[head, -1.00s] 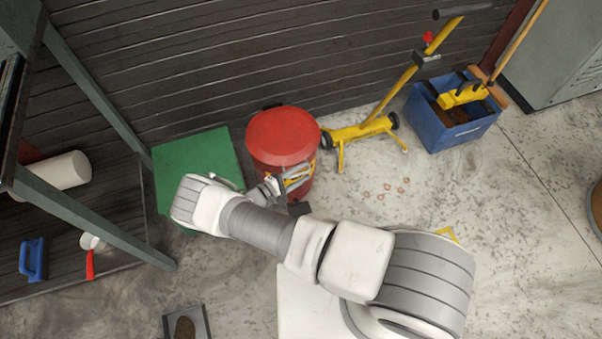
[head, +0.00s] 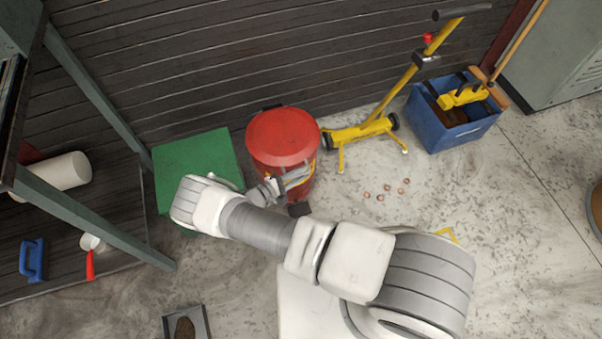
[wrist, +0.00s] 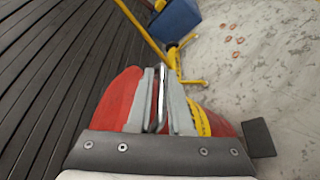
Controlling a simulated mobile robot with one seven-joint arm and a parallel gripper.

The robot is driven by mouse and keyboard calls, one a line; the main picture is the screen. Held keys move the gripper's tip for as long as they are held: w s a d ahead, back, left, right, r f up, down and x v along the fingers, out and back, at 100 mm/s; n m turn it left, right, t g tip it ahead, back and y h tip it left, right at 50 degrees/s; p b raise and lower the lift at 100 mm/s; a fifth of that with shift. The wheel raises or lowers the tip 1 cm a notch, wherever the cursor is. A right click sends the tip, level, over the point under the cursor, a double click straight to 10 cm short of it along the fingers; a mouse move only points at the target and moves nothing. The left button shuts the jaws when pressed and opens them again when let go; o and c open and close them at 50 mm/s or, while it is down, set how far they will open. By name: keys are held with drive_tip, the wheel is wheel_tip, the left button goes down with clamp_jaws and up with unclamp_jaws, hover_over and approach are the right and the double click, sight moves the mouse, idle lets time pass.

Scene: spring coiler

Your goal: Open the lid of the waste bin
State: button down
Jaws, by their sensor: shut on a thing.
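The waste bin (head: 307,190) is a red drum with a yellow band and a domed red lid (head: 283,134). It stands against the dark slatted wall, and the lid looks closed. My gripper (head: 303,174) is at the bin's front, just below the lid rim. In the wrist view my gripper (wrist: 161,92) is shut on a thin metal handle (wrist: 161,72) at the edge of the lid (wrist: 118,100). The yellow-banded bin body (wrist: 218,124) shows on the other side of the fingers. My arm hides part of the bin's lower front.
A dark pedal (head: 299,209) sticks out at the bin's foot. A green box (head: 192,160) stands close on the left. A yellow wheeled stand (head: 362,131) and a blue crate (head: 452,138) are on the right. Several small copper rings (head: 387,190) lie on open floor.

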drive_tip(key=shift+s+d+f, duration=0.2)
drive_tip(key=shift+d, duration=0.1)
idle(0.4)
drive_tip(key=shift+r, duration=0.1)
